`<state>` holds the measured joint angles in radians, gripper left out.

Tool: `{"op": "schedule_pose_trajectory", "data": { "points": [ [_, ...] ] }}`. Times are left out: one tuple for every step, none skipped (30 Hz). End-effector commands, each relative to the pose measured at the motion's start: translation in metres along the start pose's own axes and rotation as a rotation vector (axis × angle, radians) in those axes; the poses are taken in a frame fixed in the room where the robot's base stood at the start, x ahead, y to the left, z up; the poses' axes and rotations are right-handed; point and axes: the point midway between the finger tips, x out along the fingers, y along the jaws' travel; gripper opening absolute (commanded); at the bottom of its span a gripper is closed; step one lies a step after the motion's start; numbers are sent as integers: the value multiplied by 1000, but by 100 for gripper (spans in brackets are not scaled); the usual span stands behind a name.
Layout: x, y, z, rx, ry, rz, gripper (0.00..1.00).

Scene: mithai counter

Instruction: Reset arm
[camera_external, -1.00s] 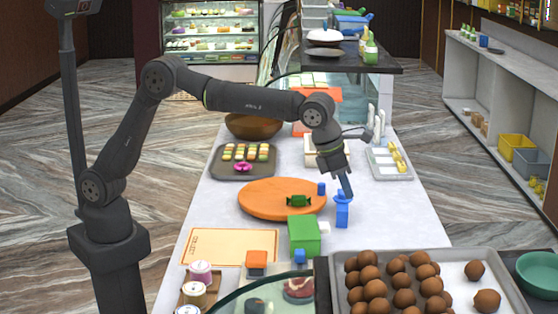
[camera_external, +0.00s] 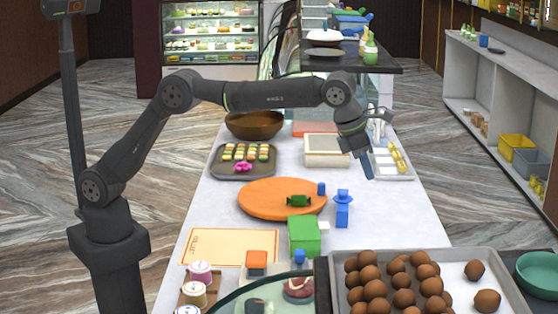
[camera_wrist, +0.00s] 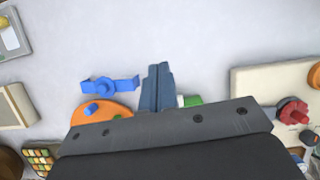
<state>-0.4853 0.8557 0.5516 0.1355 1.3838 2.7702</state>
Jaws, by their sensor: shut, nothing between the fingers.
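My gripper (camera_external: 368,168) is shut and empty. It hangs above the right side of the white counter, in front of the tray with yellow pieces. In the wrist view the closed fingers (camera_wrist: 157,88) point at the bare counter top. A blue piece (camera_external: 343,210) stands on the counter to the lower left of my gripper, apart from it. The blue piece also shows in the wrist view (camera_wrist: 122,85), to the left of the fingers.
A round orange board (camera_external: 262,208) holds a green wrapped sweet (camera_external: 299,201). A green box (camera_external: 304,232) stands in front. A metal tray of brown balls (camera_external: 502,262) is at the front right. A grey tray (camera_external: 378,172) and a dark bowl (camera_external: 254,124) stand further back.

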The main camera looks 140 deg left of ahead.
Motion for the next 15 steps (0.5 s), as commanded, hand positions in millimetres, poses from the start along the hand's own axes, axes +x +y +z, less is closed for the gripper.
{"op": "schedule_pose_trajectory", "data": {
  "points": [
    [0, 0, 0, 0, 0, 0, 0],
    [0, 0, 0, 0, 0, 0, 0],
    [0, 0, -1, 0, 0, 0, 0],
    [0, 0, -1, 0, 0, 0, 0],
    [1, 0, -2, 0, 0, 0, 0],
    [1, 0, -3, 0, 0, 0, 0],
    [2, 0, -4, 0, 0, 0, 0],
    [2, 0, -6, 0, 1, 1, 0],
    [3, 0, -9, 0, 0, 0, 0],
    [4, 0, -11, 0, 0, 0, 0],
    [5, 0, -13, 0, 0, 0, 0],
    [7, 0, -17, 0, 2, 1, 0],
    [8, 0, -20, 0, 1, 0, 0],
    [9, 0, -22, 0, 1, 0, 0],
    [10, 0, -26, 1, 1, 1, 0]
  ]
}}
